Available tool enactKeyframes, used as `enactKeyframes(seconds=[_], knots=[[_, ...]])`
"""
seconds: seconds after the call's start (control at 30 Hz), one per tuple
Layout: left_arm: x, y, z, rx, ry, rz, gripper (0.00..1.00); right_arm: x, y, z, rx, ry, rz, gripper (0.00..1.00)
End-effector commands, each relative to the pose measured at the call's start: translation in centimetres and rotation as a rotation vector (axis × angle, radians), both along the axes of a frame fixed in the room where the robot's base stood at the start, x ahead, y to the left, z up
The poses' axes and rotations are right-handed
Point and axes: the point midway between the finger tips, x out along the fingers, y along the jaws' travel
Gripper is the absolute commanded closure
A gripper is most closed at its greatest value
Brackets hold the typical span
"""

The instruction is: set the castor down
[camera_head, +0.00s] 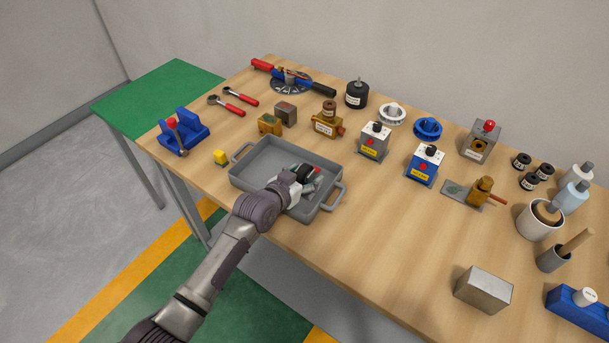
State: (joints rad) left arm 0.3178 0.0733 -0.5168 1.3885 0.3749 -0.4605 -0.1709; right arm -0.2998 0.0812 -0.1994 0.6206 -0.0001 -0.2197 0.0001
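My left gripper (302,182) is over the right half of a grey tray (246,179) with handles at its ends. A small castor with a black wheel (305,172) is at its fingertips, and the gripper appears shut on it. The fingers partly hide the castor, and I cannot tell whether it touches the tray floor. Small red and grey bits show just right of the wheel, too small to make out. The left part of the tray floor is bare. My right gripper is not in view.
A metal block (483,289) is at front right. The wooden table between is clear.

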Motion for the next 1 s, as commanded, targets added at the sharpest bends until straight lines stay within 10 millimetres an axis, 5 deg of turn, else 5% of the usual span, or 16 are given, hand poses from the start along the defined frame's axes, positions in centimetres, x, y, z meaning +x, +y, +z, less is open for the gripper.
enactKeyframes(seconds=[0.37,1.0], knots=[[-0.4,0.3,0.4,0.0,0.0,0.0,0.32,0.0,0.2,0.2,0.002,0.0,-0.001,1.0],[-8.6,5.5,4.4,0.001,0.001,0.0,0.32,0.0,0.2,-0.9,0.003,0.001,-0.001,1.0]])
